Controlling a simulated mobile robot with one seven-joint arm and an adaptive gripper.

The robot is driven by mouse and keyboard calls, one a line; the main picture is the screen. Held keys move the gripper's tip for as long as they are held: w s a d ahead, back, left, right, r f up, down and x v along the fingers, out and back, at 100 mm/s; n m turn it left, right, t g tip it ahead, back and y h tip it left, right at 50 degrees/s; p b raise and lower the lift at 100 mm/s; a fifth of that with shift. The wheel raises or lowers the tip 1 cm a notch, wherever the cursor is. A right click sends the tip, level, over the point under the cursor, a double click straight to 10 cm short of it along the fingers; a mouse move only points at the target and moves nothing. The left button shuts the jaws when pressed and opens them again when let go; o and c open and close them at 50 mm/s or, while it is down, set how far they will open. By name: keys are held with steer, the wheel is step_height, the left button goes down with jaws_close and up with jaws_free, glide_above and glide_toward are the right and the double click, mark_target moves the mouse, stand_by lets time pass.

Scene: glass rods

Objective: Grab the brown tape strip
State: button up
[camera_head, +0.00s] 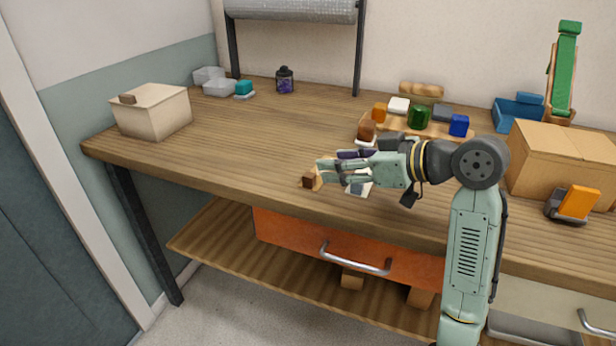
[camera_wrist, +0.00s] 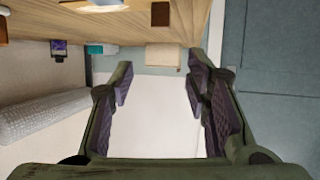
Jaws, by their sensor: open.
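A small dark brown piece (camera_head: 308,181) with a tan part beside it lies near the table's front edge. A brown block also shows at the top of the wrist view (camera_wrist: 160,14). I cannot tell which of these is the brown tape strip. My gripper (camera_head: 329,166) is open and points left over the table, close to the brown piece at the front edge in the head view. In the wrist view its fingers (camera_wrist: 160,76) are apart with nothing between them.
A wooden tray (camera_head: 458,133) with coloured blocks and a green cylinder stands behind my arm. A cardboard box (camera_head: 560,160) is at the right. A purple jar (camera_head: 285,82) and a teal block (camera_head: 244,87) stand at the back. The table's left middle is clear.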

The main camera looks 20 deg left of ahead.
mark_target(310, 175)
steer(key=d, duration=0.1)
steer(key=d+f, duration=0.1)
steer(key=d+g, duration=0.1)
steer(key=shift+s+f+h, duration=0.3)
steer(key=shift+s, duration=0.05)
steer(key=x, duration=0.5)
steer(key=shift+p, duration=0.4)
steer(key=shift+w+r+p+x, duration=0.15)
steer(key=shift+p+x, duration=0.3)
steer(key=shift+x, duration=0.9)
steer(key=shift+w+r+p+x, duration=0.15)
steer(key=shift+p+x, duration=0.25)
steer(key=shift+x, duration=0.95)
steer(key=shift+s+a, duration=0.1)
steer(key=shift+a, duration=0.05)
steer(key=shift+c, duration=0.5)
steer(key=shift+r, duration=0.1)
steer(key=c, duration=0.8)
